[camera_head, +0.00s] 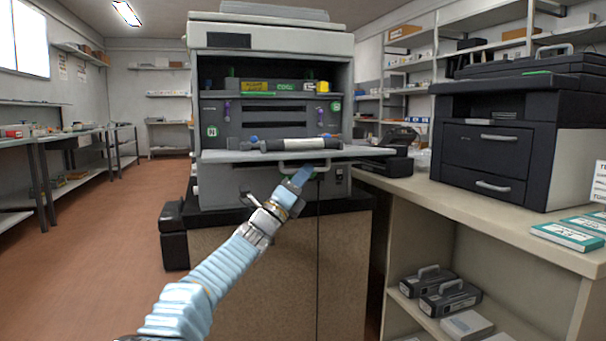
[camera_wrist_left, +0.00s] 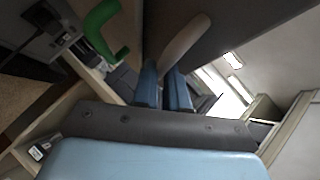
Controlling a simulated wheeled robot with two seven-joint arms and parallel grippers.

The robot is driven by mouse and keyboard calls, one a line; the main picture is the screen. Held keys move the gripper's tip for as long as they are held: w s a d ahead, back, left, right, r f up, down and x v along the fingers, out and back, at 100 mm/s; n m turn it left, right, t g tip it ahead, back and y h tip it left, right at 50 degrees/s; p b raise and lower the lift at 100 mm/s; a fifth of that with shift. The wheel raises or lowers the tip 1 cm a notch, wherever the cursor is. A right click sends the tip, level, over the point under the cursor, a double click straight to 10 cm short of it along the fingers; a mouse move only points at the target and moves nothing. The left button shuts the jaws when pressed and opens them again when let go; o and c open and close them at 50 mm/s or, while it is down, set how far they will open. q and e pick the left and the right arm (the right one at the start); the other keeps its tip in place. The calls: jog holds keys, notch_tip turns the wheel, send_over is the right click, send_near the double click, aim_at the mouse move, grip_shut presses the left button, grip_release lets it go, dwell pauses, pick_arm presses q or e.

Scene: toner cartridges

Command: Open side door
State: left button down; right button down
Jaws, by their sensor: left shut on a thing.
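The large grey printer (camera_head: 342,38) stands on a cabinet in the middle of the head view. Its door panel (camera_head: 225,156) is folded down and lies about level, with the inside of the machine exposed above it. A pale curved handle (camera_head: 288,169) hangs at the panel's front edge. My left gripper (camera_head: 302,177) reaches up to this handle from below and is shut on it. In the left wrist view the two blue fingers (camera_wrist_left: 166,88) close around the pale handle (camera_wrist_left: 186,42). The right gripper is not in view.
A dark and grey cylinder (camera_head: 298,145) lies along the lowered panel. A dark printer (camera_head: 510,138) stands on the counter (camera_head: 445,210) to the right, with cartridges (camera_head: 450,298) on the shelf below. The floor (camera_head: 100,240) at left is clear. A green handle (camera_wrist_left: 103,30) shows in the wrist view.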

pick_arm(q)
jog(key=shift+w+a+f+n+y, duration=0.4)
jog(key=shift+w+f, duration=0.1)
jog(key=shift+f, duration=0.15)
jog(key=c, duration=1.6)
grip_release()
jog(key=shift+o, duration=1.4)
jog(key=shift+w+f, duration=0.2)
jog(key=shift+w, duration=0.05)
jog(key=shift+o, duration=0.8)
jog(key=shift+r, duration=0.2)
jog(key=shift+s, duration=0.15)
jog(key=b+v, duration=0.3)
jog(key=v, duration=1)
jog(key=shift+s+f, duration=0.2)
jog(key=shift+f, duration=0.1)
